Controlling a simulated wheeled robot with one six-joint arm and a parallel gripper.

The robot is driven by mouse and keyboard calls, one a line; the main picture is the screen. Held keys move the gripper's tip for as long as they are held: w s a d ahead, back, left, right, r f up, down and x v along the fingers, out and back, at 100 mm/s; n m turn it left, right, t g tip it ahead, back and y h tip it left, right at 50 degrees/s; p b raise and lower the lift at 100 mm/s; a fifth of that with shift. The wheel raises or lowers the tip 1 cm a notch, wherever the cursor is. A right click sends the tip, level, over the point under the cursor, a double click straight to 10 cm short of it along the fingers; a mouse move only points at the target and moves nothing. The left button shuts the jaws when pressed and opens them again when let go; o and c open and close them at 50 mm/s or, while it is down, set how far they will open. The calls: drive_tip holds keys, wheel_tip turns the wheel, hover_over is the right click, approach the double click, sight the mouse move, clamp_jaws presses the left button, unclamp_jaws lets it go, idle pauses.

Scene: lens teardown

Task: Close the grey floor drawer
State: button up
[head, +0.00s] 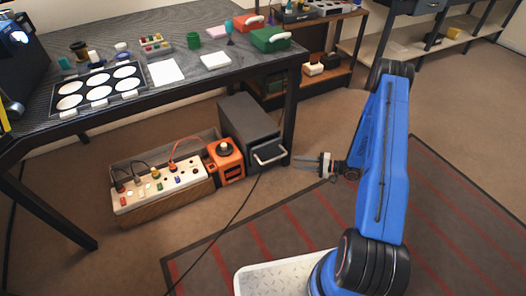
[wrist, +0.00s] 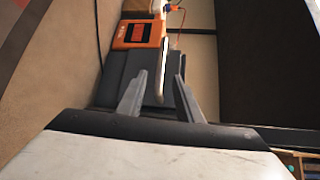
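The grey floor drawer unit (head: 248,118) stands on the carpet under the workbench, near its right front leg. Its light loop handle (head: 270,154) sticks out from the dark front. I cannot tell how far the drawer is out. My gripper (head: 300,163) is low, to the right of the handle, pointing left toward it with a small gap. In the wrist view the two fingers of my gripper (wrist: 160,76) are apart and empty. The handle (wrist: 163,60) shows beyond and between them, with the grey unit (wrist: 115,72) behind.
An orange box (head: 226,159) stands left of the unit, also in the wrist view (wrist: 138,34). A wooden box with a switch panel (head: 162,190) lies further left. A black cable (head: 238,208) runs over the floor. A bench leg (head: 291,115) rises close to the unit's right. Open floor lies in front.

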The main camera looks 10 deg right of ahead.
drive_tip(key=x, duration=1.7)
drive_tip(key=shift+a+r, duration=0.25)
drive_tip(key=shift+s, duration=0.1)
clamp_jaws()
